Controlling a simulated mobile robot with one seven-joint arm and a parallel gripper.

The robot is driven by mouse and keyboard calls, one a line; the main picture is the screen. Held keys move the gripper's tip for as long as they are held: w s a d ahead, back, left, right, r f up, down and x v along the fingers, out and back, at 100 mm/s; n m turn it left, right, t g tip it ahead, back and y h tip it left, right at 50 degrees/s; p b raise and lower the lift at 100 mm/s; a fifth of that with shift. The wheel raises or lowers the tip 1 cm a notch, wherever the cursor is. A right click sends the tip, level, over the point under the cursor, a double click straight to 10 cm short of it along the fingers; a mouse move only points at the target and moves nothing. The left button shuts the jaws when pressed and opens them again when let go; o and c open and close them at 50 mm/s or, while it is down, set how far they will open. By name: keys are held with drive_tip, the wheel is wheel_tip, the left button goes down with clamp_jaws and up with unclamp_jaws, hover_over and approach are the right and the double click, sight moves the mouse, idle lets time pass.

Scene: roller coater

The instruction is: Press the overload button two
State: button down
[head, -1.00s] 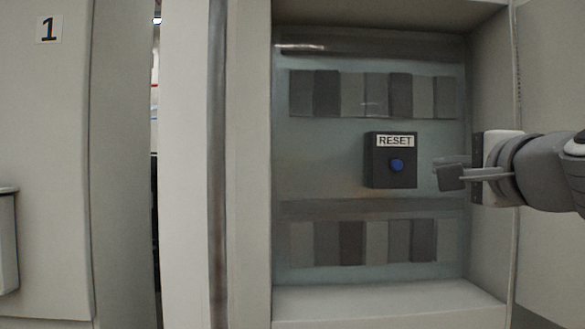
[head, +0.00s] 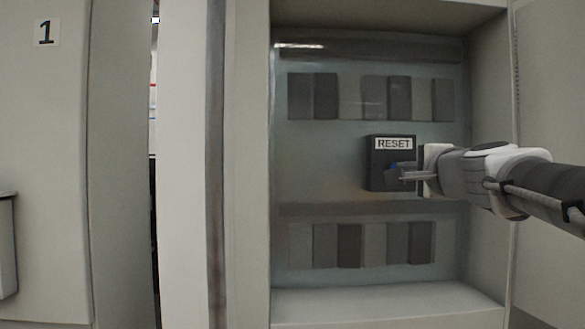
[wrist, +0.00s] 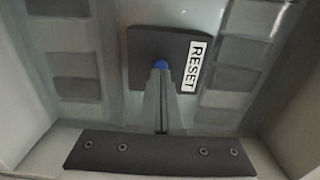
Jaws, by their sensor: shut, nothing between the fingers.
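The black RESET box (head: 379,155) is mounted on the back panel inside the open cabinet, with a white RESET label along its top. Its blue button (head: 392,168) is mostly hidden behind my fingers in the head view. My gripper (head: 396,175) is shut and empty, reaching in from the right with its fingertips in front of the button. In the wrist view the shut fingertips (wrist: 160,72) overlap the lower edge of the blue button (wrist: 161,64). I cannot tell whether they touch it.
Rows of grey modules (head: 375,97) lie above and below the box. The cabinet's right inner wall (head: 491,90) stands beside my arm. A cabinet marked 1 (head: 47,120) is at the far left. The cabinet floor (head: 380,300) is clear.

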drive_tip(key=shift+w, duration=0.7)
